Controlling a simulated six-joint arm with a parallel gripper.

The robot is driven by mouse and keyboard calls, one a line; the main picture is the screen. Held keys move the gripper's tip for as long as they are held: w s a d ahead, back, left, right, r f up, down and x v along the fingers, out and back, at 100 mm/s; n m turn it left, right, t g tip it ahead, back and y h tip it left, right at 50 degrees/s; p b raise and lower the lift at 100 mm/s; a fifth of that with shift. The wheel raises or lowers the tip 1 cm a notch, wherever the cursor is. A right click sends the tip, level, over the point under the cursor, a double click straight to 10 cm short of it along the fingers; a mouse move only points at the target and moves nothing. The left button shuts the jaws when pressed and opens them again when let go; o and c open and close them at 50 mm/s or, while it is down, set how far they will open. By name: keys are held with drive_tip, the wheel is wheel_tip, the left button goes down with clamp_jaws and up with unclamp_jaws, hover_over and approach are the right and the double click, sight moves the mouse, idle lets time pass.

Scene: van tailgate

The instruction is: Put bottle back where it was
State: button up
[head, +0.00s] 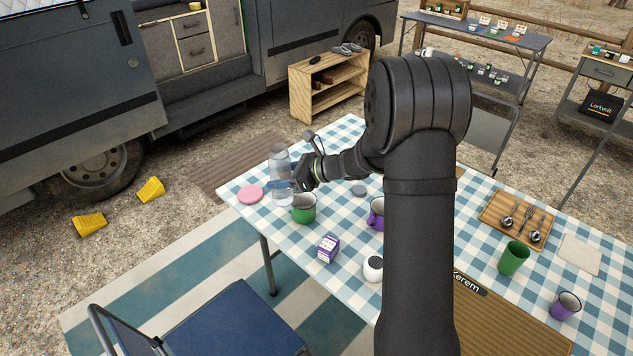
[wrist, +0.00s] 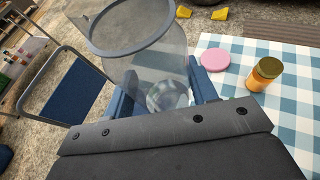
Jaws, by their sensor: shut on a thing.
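A clear, see-through bottle (head: 279,158) stands roughly upright at the tablecloth's left end in the head view. In the wrist view the bottle (wrist: 140,65) is large, with a grey-blue ring around its upper end. My gripper (head: 283,184) reaches it from the right and is shut on its lower part. In the wrist view the blue fingers of my gripper (wrist: 162,92) sit on either side of the bottle. I cannot tell whether its base touches the table.
A pink disc (head: 250,194) lies beside the bottle, with a green mug (head: 303,208) in front. An orange jar (wrist: 264,74) stands near the disc in the wrist view. A purple box (head: 327,248), purple mug (head: 376,213) and white cup (head: 372,269) stand farther right on the checked tablecloth (head: 345,190).

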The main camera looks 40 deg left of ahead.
drive_tip(key=w+m+t+y, duration=0.2)
drive_tip(key=w+m+t, duration=0.25)
drive_tip(key=w, duration=2.55)
drive_tip(key=shift+n, duration=0.25)
drive_tip(key=shift+s+a+f, duration=0.7)
drive_tip(key=shift+a+f, duration=1.3)
drive_tip(key=shift+f, duration=0.65)
drive_tip(key=shift+s+a+f, duration=0.65)
drive_tip(key=shift+a+f, duration=1.3)
drive_tip(key=shift+f, duration=0.7)
drive_tip(key=shift+s+a+f, duration=0.7)
drive_tip(key=shift+a+f, duration=1.3)
drive_tip(key=shift+f, duration=0.65)
drive_tip(key=shift+h, duration=0.3)
drive_tip(key=shift+f, duration=0.15)
drive_tip(key=o, duration=1.2)
